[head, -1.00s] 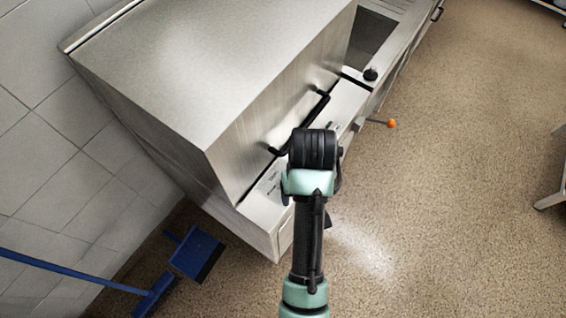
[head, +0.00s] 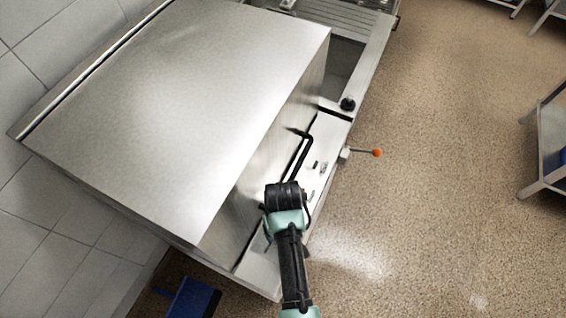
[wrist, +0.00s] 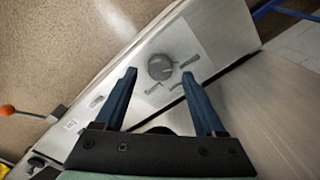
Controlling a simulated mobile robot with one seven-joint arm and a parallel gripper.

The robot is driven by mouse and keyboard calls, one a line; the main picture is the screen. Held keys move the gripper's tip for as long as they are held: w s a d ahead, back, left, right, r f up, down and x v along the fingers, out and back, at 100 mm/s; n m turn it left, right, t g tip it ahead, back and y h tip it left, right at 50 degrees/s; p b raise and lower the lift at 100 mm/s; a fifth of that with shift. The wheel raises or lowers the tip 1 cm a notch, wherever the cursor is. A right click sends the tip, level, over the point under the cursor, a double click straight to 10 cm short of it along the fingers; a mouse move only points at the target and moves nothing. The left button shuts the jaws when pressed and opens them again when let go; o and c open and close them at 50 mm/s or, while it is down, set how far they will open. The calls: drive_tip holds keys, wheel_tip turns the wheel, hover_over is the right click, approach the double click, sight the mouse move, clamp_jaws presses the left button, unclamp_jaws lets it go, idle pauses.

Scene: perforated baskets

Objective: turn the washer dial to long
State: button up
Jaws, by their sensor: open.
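In the head view my arm hides the dial and the fingers.
An orange-tipped lever (head: 376,152) sticks out from the front edge; it also shows in the wrist view (wrist: 9,111). A sink counter (head: 345,58) adjoins the washer. The floor at right is clear up to a metal rack (head: 545,150).

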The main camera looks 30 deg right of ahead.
drive_tip(key=shift+f, duration=1.45)
clamp_jaws()
